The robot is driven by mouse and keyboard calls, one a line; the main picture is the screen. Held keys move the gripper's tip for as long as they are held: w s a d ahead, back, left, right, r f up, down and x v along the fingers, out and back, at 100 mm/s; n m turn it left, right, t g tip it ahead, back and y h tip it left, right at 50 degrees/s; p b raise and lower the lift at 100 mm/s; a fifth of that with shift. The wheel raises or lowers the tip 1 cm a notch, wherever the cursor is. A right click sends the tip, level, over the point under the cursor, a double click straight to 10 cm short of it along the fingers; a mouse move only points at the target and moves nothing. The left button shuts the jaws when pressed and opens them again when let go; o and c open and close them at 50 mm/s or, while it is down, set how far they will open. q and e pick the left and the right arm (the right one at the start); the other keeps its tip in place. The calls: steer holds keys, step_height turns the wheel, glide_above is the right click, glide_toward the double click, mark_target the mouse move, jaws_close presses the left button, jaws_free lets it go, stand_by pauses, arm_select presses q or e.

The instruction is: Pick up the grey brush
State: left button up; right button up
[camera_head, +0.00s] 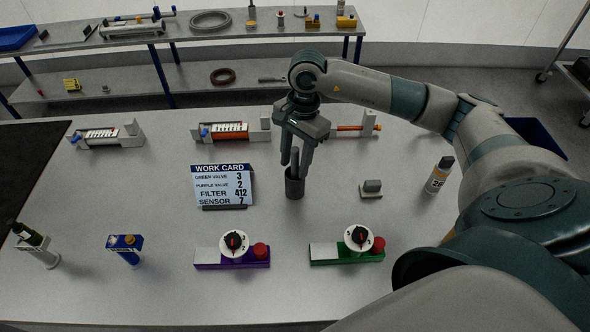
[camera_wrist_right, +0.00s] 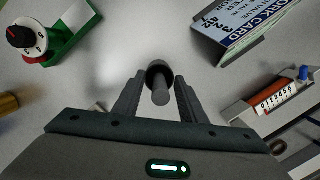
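A grey rod, which looks like the brush handle (camera_wrist_right: 160,92), stands up out of a dark cylindrical cup (camera_head: 295,190) on the table. Its lower end is hidden in the cup. My right gripper (camera_head: 296,160) points down just above the cup, with its fingers on either side of the rod. In the right wrist view the rod lies between the two fingertips, with a gap visible on both sides, so the gripper is open. My left gripper is not in view.
A work card (camera_head: 223,186) stands left of the cup. A small grey block on a plate (camera_head: 371,188) and a bottle (camera_head: 439,175) stand to the right. Purple (camera_head: 232,256) and green (camera_head: 347,251) valve units lie nearer. Gauge units (camera_head: 232,131) stand behind.

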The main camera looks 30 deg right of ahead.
jaws_close()
steer(key=shift+r, duration=0.1)
steer(key=shift+w+r+b, duration=0.1)
steer(key=shift+r+b, duration=0.25)
steer(key=shift+r, duration=0.1)
step_height(320, 180, up, 8)
steer(key=b, duration=0.3)
steer(key=shift+r, duration=0.5)
